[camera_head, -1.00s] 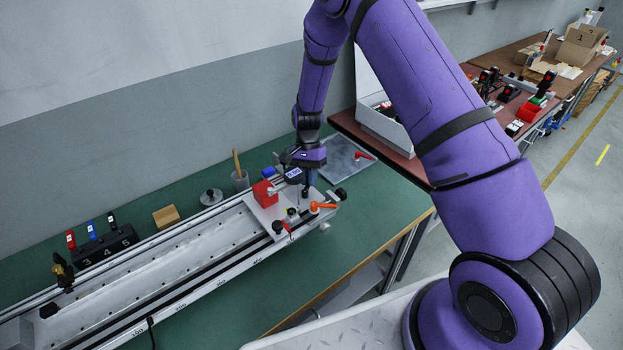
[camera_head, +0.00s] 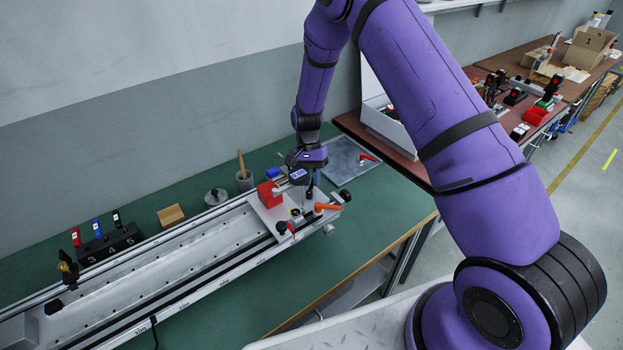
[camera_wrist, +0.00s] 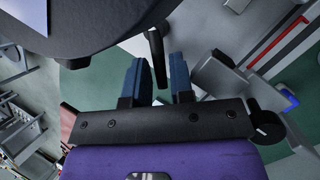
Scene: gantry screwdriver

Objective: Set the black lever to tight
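My gripper (camera_wrist: 159,72) points down over the right end of the gantry rail. In the wrist view its two blue-grey fingers are apart. A slim black lever (camera_wrist: 157,50) shows between the fingers, closer to the left one; I cannot tell whether it touches them. In the head view my gripper (camera_head: 309,184) is above the metal carriage plate (camera_head: 267,213), and its fingertips are hard to make out. An orange lever (camera_head: 327,207) and a small red lever (camera_head: 291,227) are on the carriage nearby. The lever's tight mark is not readable.
A red block (camera_head: 268,193) stands on the carriage, left of my gripper. A black knob (camera_head: 345,196) sticks out at the right. A grey tray (camera_head: 347,160) with a red-handled lever lies behind. The green bench (camera_head: 370,220) is clear at front right.

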